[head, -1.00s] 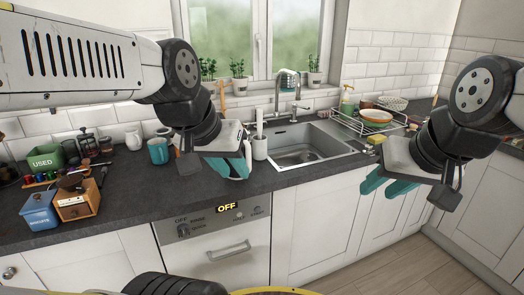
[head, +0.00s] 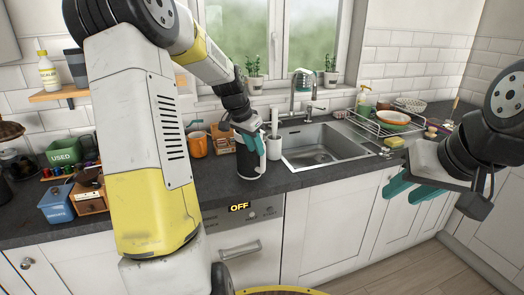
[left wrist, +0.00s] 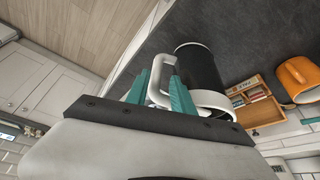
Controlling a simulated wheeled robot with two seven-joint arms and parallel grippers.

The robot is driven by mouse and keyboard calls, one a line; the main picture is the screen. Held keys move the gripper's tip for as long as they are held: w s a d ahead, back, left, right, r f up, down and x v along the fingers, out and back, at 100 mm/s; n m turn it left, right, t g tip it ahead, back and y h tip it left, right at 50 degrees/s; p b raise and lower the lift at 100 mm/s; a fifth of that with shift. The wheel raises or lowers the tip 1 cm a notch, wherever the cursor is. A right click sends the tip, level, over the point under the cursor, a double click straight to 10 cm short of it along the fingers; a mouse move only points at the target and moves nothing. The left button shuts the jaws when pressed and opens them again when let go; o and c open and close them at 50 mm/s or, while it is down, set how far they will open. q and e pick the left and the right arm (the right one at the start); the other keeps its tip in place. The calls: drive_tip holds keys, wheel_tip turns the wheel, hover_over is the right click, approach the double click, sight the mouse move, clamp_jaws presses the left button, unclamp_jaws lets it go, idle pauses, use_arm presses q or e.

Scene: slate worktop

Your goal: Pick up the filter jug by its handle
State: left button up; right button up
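The filter jug (head: 246,163) has a dark body, a white top and a white handle. It stands upright on the worktop just left of the sink; I cannot tell whether its base touches. In the left wrist view its dark body (left wrist: 199,68) and white handle (left wrist: 183,50) show clearly. My left gripper (head: 256,143) is at the jug's handle. In the left wrist view the teal fingers (left wrist: 160,80) lie on either side of the handle, close against it, and appear shut on it. My right gripper (head: 402,190) is open and empty, in front of the cabinets on the right.
An orange mug (head: 197,145) stands left of the jug, and a white utensil holder (head: 274,147) is close on its right. The sink (head: 318,146) and dish rack (head: 380,122) lie further right. A green canister (head: 65,152) and blue box (head: 57,204) are at left.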

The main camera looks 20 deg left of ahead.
sight(261, 168)
use_arm(q)
drive_tip(key=x, duration=0.6)
drive_tip(key=shift+d, duration=0.3)
clamp_jaws()
drive_tip(key=shift+w+r, duration=0.1)
drive_tip(key=shift+r, duration=0.05)
idle(0.9)
